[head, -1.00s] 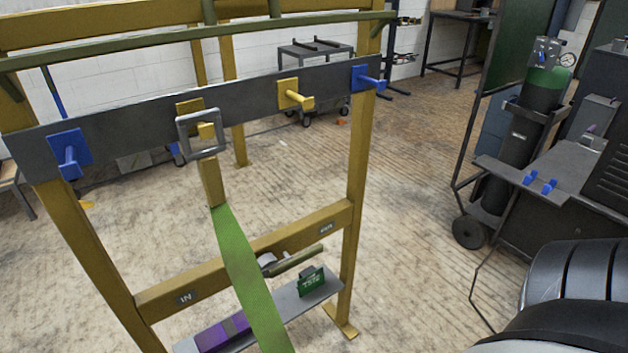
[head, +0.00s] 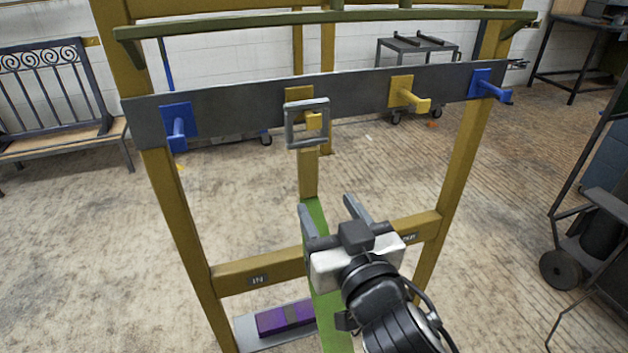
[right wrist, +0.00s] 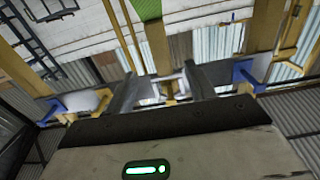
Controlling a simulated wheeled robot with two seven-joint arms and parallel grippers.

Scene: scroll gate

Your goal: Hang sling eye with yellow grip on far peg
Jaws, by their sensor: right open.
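The sling is a green strap (head: 315,215) with a yellow grip (head: 307,178) above it and a square grey eye (head: 290,133) at the top. The eye hangs around or in front of a yellow peg (head: 314,121) on the grey rail; I cannot tell how deep it sits. Another yellow peg (head: 416,103) to its right is bare. My right gripper (head: 329,203) is open and empty, below the eye, its fingers overlapping the top of the green strap in the head view. In the right wrist view its fingers (right wrist: 165,80) are apart. My left gripper is out of view.
Blue pegs stand at the left (head: 177,130) and right (head: 492,90) ends of the rail (head: 240,103). A green bar (head: 320,19) crosses above it. A yellow crossbeam (head: 258,266) and a shelf with a purple block (head: 284,320) are below. A cart stands right.

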